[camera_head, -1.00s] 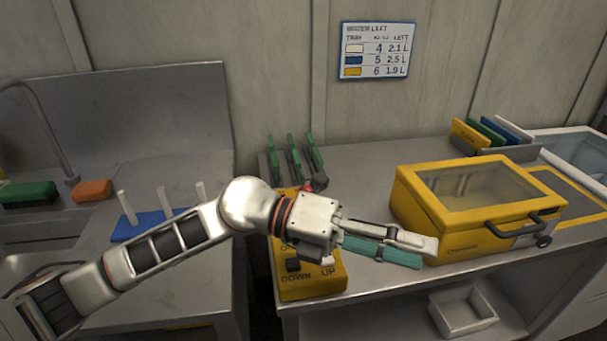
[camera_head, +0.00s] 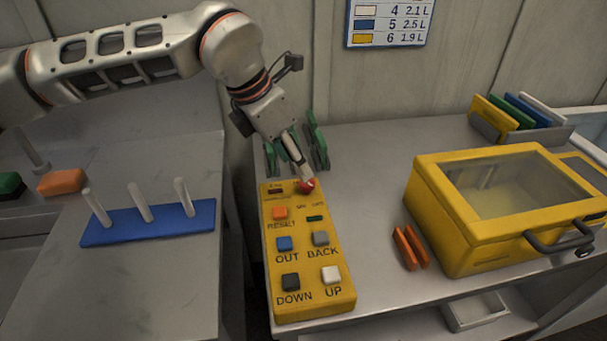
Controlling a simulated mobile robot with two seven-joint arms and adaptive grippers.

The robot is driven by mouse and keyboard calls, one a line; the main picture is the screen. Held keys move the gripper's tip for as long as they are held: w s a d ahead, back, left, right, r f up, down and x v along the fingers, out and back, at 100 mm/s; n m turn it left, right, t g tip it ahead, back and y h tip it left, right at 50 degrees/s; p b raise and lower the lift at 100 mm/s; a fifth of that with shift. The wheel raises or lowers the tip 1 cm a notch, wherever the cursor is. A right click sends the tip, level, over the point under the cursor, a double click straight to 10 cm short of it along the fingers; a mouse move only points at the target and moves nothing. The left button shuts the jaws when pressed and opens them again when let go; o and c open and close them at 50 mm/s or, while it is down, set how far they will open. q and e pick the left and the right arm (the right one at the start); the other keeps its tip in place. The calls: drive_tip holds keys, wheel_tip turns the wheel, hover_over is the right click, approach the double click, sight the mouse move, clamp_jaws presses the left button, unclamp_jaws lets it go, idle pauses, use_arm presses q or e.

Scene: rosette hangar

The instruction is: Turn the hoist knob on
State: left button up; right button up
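A small red knob (camera_head: 306,187) sits near the top right of the yellow control panel (camera_head: 265,235), which I take to be the hoist knob. Its pointer position and the lettering near it are too small to read. My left gripper (camera_head: 301,174) points down and right from above, its silver fingertip at the knob and covering part of it. Only one finger shows clearly, so I cannot tell whether the fingers are closed around the knob. My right gripper is not in view.
The panel also has RESALT, OUT, BACK, DOWN and UP buttons. Green upright pieces (camera_head: 316,140) stand behind the gripper. Two orange pieces (camera_head: 411,248) lie by the yellow lidded box (camera_head: 440,225). A blue peg base (camera_head: 150,228) stands on the left counter.

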sight(303, 184)
use_arm(q)
drive_tip(key=x, duration=0.6)
drive_tip(key=shift+d+f, duration=0.1)
drive_tip(key=c, duration=1.1)
